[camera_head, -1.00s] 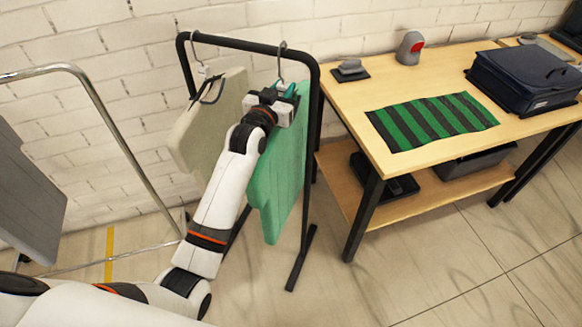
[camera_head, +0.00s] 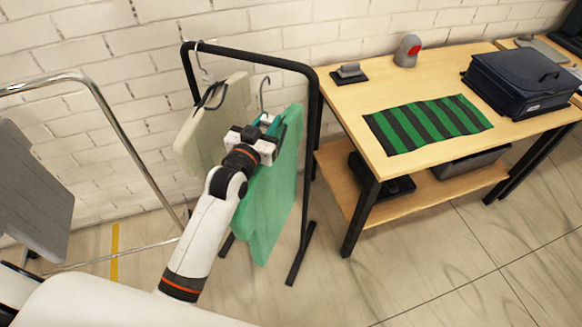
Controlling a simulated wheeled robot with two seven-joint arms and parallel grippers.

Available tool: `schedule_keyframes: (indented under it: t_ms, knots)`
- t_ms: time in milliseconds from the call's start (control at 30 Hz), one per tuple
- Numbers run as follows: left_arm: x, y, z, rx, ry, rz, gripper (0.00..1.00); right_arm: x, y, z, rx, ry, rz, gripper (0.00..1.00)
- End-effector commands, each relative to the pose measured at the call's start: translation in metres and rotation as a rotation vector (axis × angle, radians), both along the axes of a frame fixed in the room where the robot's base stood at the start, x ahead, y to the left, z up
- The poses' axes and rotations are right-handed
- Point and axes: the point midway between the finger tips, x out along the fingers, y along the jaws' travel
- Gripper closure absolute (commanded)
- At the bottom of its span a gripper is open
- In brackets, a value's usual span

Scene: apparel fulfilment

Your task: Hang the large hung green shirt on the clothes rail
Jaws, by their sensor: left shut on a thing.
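The green shirt (camera_head: 272,205) hangs from a hanger whose grey hook (camera_head: 263,92) points up. My left gripper (camera_head: 266,132) is shut on the top of the shirt's hanger and holds it in front of the black clothes rail (camera_head: 262,56). The hook's tip shows below the rail's top bar and looks apart from it. The shirt hangs roughly upright, slightly tilted, inside the rail's frame as seen from here. The gripper hides part of the hanger and the shirt's collar. My right gripper is not in view.
A beige garment (camera_head: 203,125) hangs on the rail's left part. A chrome rack (camera_head: 120,135) with a grey garment (camera_head: 35,190) stands at left. A wooden table (camera_head: 350,110) at right bears a striped green cloth (camera_head: 430,123) and a dark blue bag (camera_head: 518,82).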

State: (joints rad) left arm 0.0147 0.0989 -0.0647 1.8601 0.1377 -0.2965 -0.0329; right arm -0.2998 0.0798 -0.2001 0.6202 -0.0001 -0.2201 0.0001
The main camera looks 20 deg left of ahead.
Motion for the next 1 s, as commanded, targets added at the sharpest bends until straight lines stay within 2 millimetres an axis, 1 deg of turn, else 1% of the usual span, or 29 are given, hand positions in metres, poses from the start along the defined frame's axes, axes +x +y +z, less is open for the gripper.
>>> schedule_keyframes:
  t_ms: [33,433,800,900,1000]
  knots:
    - [-0.011,0.001,0.004,0.0,0.001,0.0,0.96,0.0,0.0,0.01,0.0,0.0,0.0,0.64]
    - [-0.091,0.009,0.004,0.0,0.002,-0.001,0.96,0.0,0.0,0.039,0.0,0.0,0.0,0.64]
    - [-0.165,0.017,0.002,0.0,0.002,-0.001,0.96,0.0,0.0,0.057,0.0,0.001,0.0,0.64]
    - [-0.183,0.019,0.001,0.0,0.003,-0.001,0.96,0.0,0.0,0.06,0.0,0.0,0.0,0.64]
    - [-0.194,0.02,0.002,-0.001,-0.001,-0.001,0.96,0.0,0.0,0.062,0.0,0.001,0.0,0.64]
